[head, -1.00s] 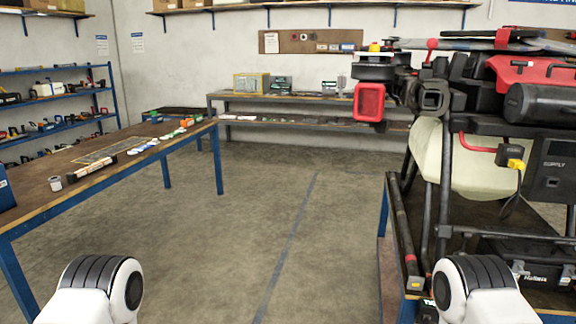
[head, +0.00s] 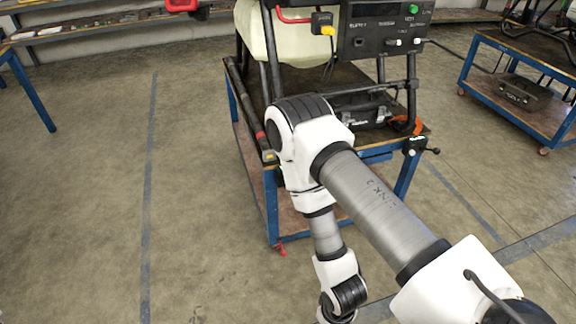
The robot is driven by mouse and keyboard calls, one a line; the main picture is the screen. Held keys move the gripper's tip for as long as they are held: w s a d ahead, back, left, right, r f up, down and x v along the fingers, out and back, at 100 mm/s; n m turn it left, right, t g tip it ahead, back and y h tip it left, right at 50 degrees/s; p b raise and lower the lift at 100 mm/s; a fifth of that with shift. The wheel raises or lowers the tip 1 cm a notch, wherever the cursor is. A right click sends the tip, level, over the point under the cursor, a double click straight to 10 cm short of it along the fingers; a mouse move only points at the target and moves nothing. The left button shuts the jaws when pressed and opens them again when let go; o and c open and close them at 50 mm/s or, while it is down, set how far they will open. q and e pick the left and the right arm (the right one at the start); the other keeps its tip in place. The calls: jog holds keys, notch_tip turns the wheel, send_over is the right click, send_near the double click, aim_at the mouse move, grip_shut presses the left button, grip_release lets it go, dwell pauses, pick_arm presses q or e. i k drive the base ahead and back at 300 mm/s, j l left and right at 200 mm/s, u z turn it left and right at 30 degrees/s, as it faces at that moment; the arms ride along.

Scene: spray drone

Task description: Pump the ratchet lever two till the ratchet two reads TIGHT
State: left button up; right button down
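A small black device with a lever-like handle (head: 418,147) sits at the right front corner of the cart (head: 272,210) that bears the drone. It has a small green and white patch, too small to read. An orange piece (head: 416,126) lies just above it. I cannot tell whether this is ratchet two, and no TIGHT reading is legible. My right arm crosses the front of the cart and hides part of its edge. Its wrist hangs down to the bottom edge, and the gripper is out of frame. My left gripper is not in view.
The drone's pale tank (head: 290,40) and black control box (head: 385,32) stand on the cart. A black case (head: 362,110) lies below them. Another blue cart (head: 515,105) stands at the right. The floor left of the drone's cart is clear.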

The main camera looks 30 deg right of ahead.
aim_at(437, 150)
jog(key=z, duration=2)
